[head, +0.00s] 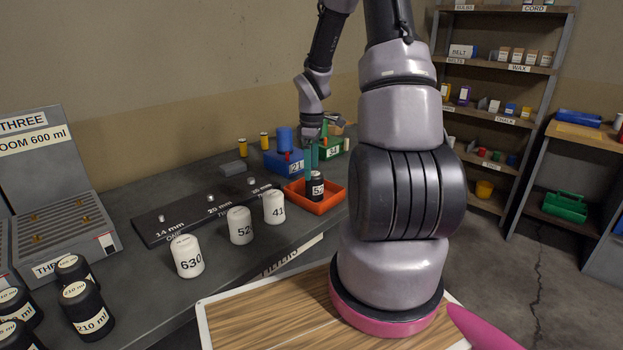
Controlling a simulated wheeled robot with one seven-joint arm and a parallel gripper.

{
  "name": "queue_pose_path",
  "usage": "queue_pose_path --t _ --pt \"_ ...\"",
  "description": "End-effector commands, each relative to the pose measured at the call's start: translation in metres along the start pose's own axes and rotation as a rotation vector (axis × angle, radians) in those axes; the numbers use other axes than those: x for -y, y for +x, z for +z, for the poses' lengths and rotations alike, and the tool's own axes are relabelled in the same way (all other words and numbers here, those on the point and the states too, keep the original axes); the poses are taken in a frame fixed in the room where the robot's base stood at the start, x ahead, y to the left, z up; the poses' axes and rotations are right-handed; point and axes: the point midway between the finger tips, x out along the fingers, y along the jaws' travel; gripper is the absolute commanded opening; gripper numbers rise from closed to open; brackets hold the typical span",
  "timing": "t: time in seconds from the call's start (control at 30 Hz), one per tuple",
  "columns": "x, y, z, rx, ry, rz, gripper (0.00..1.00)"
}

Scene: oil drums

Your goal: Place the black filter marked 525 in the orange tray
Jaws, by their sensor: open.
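A black filter (317,188) stands upright inside the orange tray (296,201). Its white label shows a 5, and I cannot read the other digits clearly. My gripper (312,165) points down with its teal fingers at the top of the black filter. The gripper is open. I cannot tell whether a finger touches the filter.
White filters marked 630 (188,257), 52-something (240,226) and 41 (274,207) stand left of the tray. A blue bin (283,163) and a green bin (334,149) are behind it.

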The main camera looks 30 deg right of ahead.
Motion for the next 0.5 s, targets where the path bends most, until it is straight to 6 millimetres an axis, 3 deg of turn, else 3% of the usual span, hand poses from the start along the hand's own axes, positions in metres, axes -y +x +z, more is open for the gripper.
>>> queue_pose_path --t 0.2,0.5 --pt "-0.001 -0.045 0.000 -0.001 0.000 0.004 1.00" --pt "0.005 -0.079 -0.001 -0.003 0.030 0.017 1.00"
